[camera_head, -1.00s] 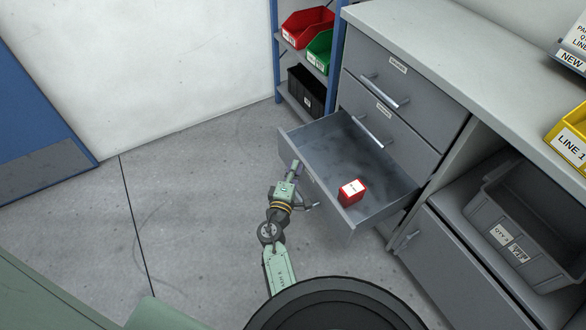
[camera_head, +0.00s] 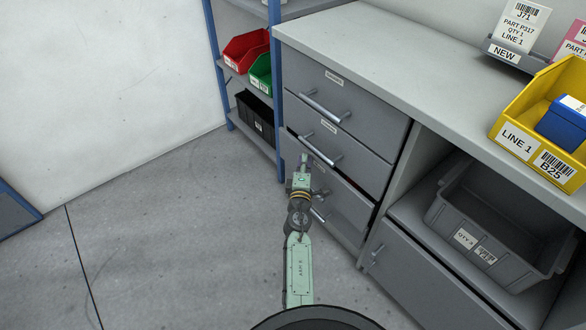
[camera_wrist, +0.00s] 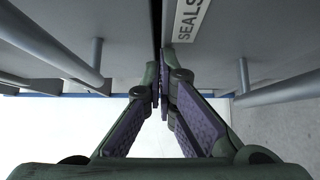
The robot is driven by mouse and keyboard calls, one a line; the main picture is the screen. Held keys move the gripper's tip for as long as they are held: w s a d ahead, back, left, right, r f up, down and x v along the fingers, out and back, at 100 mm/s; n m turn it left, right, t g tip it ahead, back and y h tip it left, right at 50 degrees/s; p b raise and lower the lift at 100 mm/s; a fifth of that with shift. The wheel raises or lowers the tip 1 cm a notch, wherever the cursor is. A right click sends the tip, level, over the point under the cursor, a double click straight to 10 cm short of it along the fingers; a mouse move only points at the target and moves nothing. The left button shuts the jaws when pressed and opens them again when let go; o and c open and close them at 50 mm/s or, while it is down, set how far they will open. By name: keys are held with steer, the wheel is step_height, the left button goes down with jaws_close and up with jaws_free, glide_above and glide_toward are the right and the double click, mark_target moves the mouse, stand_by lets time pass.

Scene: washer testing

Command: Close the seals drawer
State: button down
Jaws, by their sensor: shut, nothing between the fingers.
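The seals drawer (camera_head: 345,208) is the third drawer down in the grey cabinet. Its front now stands almost in line with the drawers above, with a thin dark gap along its edge.
The second drawer's handle (camera_head: 320,148) sticks out just above and beside my gripper. A blue shelf rack (camera_head: 232,121) with red, green and black bins stands to the left. A grey bin (camera_head: 490,225) sits in the open cabinet bay. The floor (camera_head: 170,240) at left is clear.

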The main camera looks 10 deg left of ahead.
steer(key=shift+w+d+r, duration=0.1)
steer(key=shift+w+d, duration=0.7)
steer(key=shift+w, duration=0.25)
steer(key=shift+w+d, duration=0.1)
